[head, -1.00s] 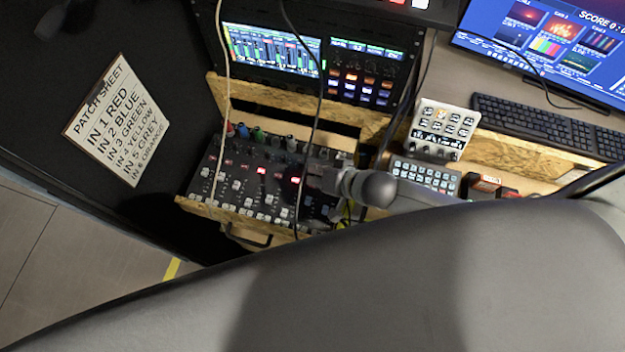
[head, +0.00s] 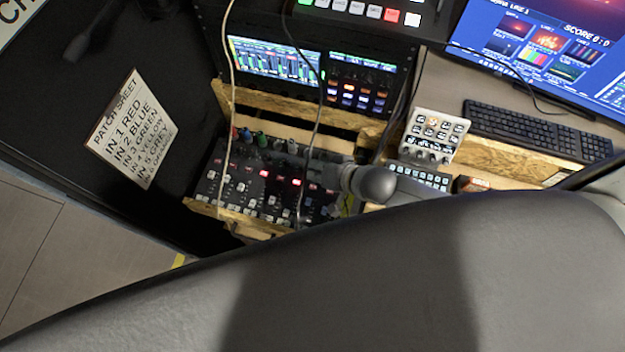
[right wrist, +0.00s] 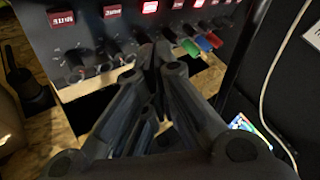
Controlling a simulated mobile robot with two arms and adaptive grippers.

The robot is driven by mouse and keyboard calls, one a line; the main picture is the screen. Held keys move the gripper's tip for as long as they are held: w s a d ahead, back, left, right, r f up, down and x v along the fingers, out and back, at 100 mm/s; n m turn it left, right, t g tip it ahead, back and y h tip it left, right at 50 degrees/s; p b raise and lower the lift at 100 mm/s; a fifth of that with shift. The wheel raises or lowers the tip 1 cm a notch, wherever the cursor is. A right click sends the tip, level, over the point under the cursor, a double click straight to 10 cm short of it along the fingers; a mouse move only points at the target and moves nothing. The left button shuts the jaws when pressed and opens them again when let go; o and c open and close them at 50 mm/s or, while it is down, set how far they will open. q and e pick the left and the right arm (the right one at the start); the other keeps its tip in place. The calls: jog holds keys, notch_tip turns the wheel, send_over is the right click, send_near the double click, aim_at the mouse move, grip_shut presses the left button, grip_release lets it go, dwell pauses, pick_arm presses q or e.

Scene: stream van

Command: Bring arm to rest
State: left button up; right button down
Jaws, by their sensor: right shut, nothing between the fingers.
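My right gripper (head: 318,170) shows in the head view over the right part of the audio mixer (head: 232,196), with the rounded grey wrist to its right. In the right wrist view the gripper's fingers (right wrist: 157,52) are closed together with nothing between them. Their tips appear in front of the mixer's row of dark knobs (right wrist: 98,62); I cannot tell whether they touch it. Green (right wrist: 190,47), blue (right wrist: 202,44) and red (right wrist: 214,40) plugs sit just right of the tips. My left gripper is not in view.
Pale and dark cables (head: 229,110) hang in front of the mixer. A white button unit (head: 434,136) and a keyboard (head: 540,130) stand to the right, below a monitor (head: 560,50). A patch sheet (head: 128,130) is on the dark panel at left.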

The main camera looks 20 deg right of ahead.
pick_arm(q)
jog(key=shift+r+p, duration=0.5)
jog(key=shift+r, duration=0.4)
